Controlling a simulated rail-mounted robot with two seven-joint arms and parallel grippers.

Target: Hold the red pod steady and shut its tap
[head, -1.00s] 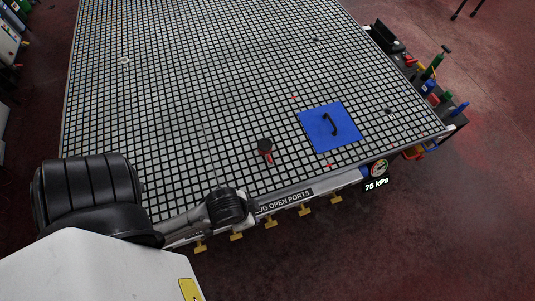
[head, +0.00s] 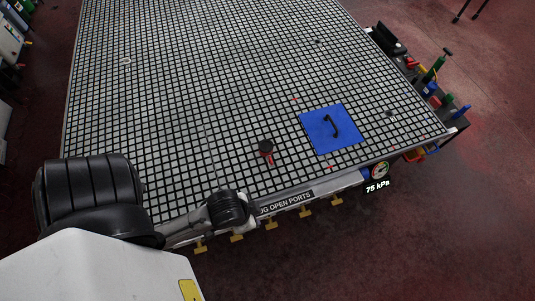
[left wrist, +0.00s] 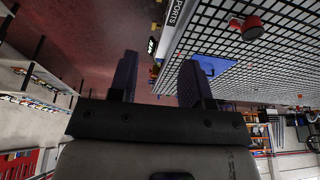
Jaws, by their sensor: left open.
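The red pod (head: 269,158) sits on the grid table near its front edge in the head view. From above I see a dark round top with a red part sticking out toward the front. In the left wrist view the pod (left wrist: 252,29) is at the upper right, with a red body and a dark part beside it. Whether its tap is open or shut is too small to tell. My left gripper (left wrist: 158,80) is open and empty, apart from the pod. In the head view its fingers cannot be made out. My right gripper is not in view.
A blue square panel (head: 314,126) with a black handle (head: 331,125) lies right of the pod. Yellow port handles (head: 271,224) line the table's front edge, beside a gauge (head: 380,171) labelled 75 kPa. Bottles and tools stand at the right edge. Much of the grid (head: 200,60) is clear.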

